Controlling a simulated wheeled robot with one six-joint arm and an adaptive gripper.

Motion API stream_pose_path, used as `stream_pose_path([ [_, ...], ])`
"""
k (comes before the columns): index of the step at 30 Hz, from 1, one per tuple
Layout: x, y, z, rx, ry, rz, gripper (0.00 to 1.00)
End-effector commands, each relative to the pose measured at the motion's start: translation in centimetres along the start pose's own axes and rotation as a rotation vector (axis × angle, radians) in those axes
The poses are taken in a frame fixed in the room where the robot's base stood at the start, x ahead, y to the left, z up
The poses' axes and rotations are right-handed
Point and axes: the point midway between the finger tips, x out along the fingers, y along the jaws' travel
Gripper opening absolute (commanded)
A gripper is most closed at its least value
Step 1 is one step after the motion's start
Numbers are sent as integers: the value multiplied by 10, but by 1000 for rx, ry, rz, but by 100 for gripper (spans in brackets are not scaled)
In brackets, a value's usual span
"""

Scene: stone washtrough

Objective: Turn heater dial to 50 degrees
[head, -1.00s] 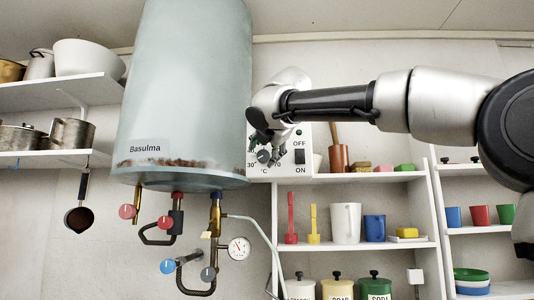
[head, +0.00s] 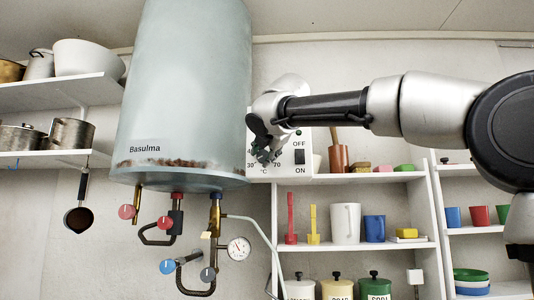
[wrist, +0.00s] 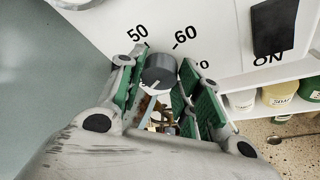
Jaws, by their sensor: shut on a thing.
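The heater dial (wrist: 158,72) is a dark grey round knob on the white control panel (wrist: 200,25). It sits between the two green-padded fingers of my gripper (wrist: 157,88) in the wrist view, and the gripper is shut on it. The printed 50 is above left of the dial and 60 is above right; another number is partly covered by a finger. A pale mark shows on the knob, but I cannot tell which number it points to. In the head view my gripper (head: 265,150) covers most of the dial; 30 and 70 show beside it.
A black rocker switch (head: 299,157) between OFF and ON is right of the dial. The large boiler tank (head: 190,90) stands close on the left, with pipes and valves below. Shelves (head: 370,177) with cups and jars are at the right.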

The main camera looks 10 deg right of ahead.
Motion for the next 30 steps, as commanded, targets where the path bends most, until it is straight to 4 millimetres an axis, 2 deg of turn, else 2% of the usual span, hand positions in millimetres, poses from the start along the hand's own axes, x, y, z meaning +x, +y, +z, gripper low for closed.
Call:
stream_pose_path([
  [8, 0, -3, 0, 136, 0, 54, 11],
  [30, 1, -8, -2, 730, -2, 303, 11],
])
